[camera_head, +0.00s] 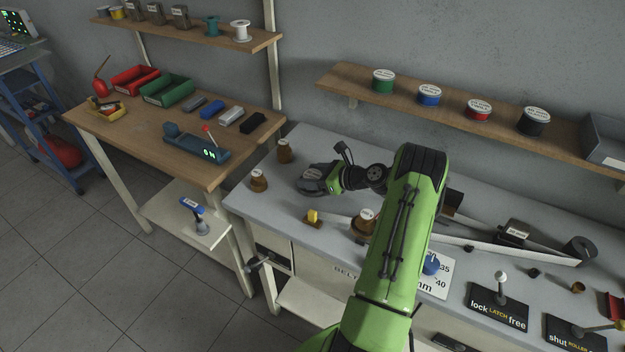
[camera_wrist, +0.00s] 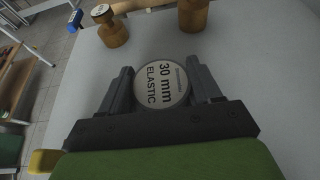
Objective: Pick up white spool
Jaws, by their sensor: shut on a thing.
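My gripper (camera_head: 312,180) is over the left part of the grey bench, its fingers closed on both sides of a round disc. In the wrist view the disc (camera_wrist: 162,84) has a pale label reading "30 mm ELASTIC" and a dark rim; the fingers hide its sides. I cannot tell whether it touches the bench.
Brown wooden pieces (camera_head: 284,151) and (camera_head: 259,180) stand on the bench near my gripper, one with a pale top. A yellow block (camera_head: 313,216) and another labelled brown piece (camera_head: 364,222) are in front. Coloured tins (camera_head: 429,95) line the right shelf.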

